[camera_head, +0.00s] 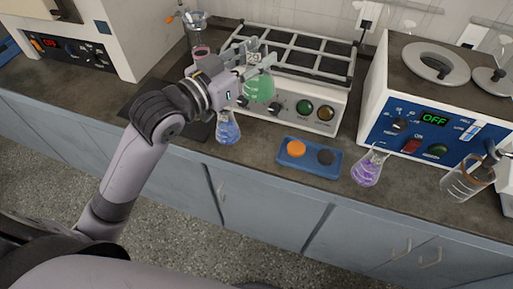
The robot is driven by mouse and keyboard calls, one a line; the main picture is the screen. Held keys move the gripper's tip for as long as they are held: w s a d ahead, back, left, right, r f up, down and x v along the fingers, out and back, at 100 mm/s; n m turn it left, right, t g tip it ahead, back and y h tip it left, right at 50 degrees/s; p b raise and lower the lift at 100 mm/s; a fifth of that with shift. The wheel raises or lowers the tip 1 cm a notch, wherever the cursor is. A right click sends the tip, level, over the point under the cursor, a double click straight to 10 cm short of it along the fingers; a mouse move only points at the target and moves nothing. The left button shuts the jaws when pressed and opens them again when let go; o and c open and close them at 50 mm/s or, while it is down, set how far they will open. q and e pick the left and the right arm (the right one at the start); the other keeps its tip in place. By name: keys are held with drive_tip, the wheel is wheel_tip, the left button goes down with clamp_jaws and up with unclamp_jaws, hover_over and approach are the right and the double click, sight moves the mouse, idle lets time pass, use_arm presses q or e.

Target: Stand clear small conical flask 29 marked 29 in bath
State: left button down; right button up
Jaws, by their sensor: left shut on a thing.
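My left gripper (246,66) is shut on a conical flask with green liquid (259,88), held above the front edge of the gridded shaker. A small tag at the flask's neck seems to carry a number, too small to read surely. The white bath (378,92) with a blue front panel stands at the right; its display reads OFF. Its top has a ringed opening (436,62) and a second ringed opening (492,80), partly cut off by the picture edge. My right gripper is not in view.
A blue-liquid flask (228,129) stands below my left gripper. A blue tray (324,168) holds an orange and a dark disc. The gridded shaker (324,123) is behind.

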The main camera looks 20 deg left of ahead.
use_arm(q)
drive_tip(key=shift+f+b, duration=1.1)
drive_tip(key=shift+f, duration=8.65)
drive_tip(key=c, duration=1.2)
unclamp_jaws()
drive_tip(key=shift+o, duration=0.2)
